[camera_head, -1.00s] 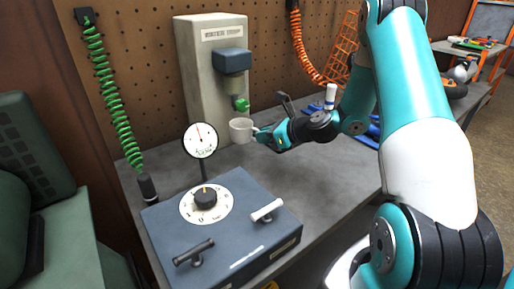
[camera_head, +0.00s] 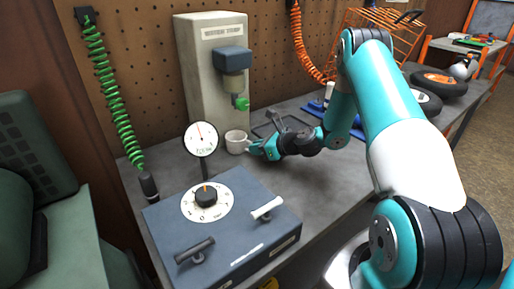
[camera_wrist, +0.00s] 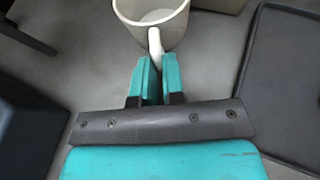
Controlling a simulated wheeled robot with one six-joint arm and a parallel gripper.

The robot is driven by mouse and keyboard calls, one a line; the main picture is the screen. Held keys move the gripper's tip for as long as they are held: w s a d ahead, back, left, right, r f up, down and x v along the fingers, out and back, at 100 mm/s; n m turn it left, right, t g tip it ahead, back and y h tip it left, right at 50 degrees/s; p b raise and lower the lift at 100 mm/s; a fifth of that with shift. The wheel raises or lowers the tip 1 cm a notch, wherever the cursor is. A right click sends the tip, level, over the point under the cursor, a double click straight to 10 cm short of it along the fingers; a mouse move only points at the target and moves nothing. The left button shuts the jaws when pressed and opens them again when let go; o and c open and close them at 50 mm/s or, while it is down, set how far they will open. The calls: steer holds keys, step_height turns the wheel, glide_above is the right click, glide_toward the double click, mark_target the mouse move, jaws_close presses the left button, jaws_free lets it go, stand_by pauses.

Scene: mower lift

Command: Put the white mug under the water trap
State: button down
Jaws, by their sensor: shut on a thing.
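The white mug (camera_head: 235,142) is upright below the green valve of the water trap (camera_head: 217,75), at the foot of its beige housing. It looks to be at or very near the bench top; I cannot tell for sure that it touches. My gripper (camera_head: 254,150) is shut on the mug's handle from the right. In the wrist view the mug (camera_wrist: 152,18) shows its open, empty-looking inside, and the two teal fingers (camera_wrist: 156,80) pinch the handle between them.
A blue-grey control box (camera_head: 225,225) with a dial and two levers stands in front, with a round gauge (camera_head: 201,139) on a stem behind it. A dark tray (camera_head: 270,125) lies right of the trap. Green and orange coiled hoses hang on the pegboard.

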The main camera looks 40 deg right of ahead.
steer(key=shift+f, duration=0.1)
steer(key=c, duration=1.2)
jaws_free()
